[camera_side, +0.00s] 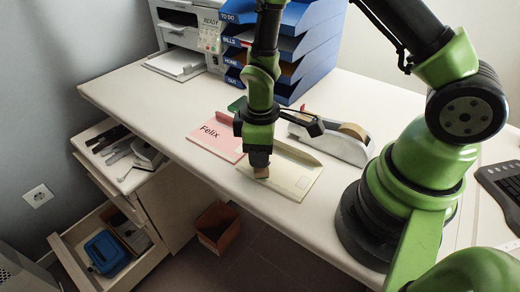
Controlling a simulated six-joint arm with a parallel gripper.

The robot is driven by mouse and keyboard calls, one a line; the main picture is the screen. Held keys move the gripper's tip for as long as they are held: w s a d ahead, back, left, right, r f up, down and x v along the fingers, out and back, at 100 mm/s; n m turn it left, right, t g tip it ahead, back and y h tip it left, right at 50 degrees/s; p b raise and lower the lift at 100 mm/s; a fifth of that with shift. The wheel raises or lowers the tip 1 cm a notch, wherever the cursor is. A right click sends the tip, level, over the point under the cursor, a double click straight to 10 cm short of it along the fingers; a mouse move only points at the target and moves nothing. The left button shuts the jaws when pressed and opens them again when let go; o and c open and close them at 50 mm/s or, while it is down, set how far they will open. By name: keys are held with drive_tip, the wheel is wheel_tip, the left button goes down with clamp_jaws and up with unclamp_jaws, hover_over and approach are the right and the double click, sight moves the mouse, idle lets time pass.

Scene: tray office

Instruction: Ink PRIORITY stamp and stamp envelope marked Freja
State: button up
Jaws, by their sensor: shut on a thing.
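My gripper (260,155) points straight down over the left end of a cream envelope (298,186). It is shut on a small brownish stamp (261,173), whose label I cannot read. The stamp is at or just above the envelope; I cannot tell whether it touches. No name is readable on the cream envelope, which my gripper partly covers. A pink envelope (212,138) marked Felix lies to its left. A small green item (237,104) shows behind my arm, mostly hidden; I cannot tell whether it is an ink pad.
A tape dispenser (340,148) stands just behind the cream envelope. Blue letter trays (310,45) and a printer (185,35) stand at the back. A keyboard (502,188) is at the right. Open drawers (100,250) and a bin (217,228) are below the desk's front edge.

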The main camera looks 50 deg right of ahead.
drive_tip(key=shift+f, duration=0.5)
idle(1.2)
drive_tip(key=shift+r, duration=3.5)
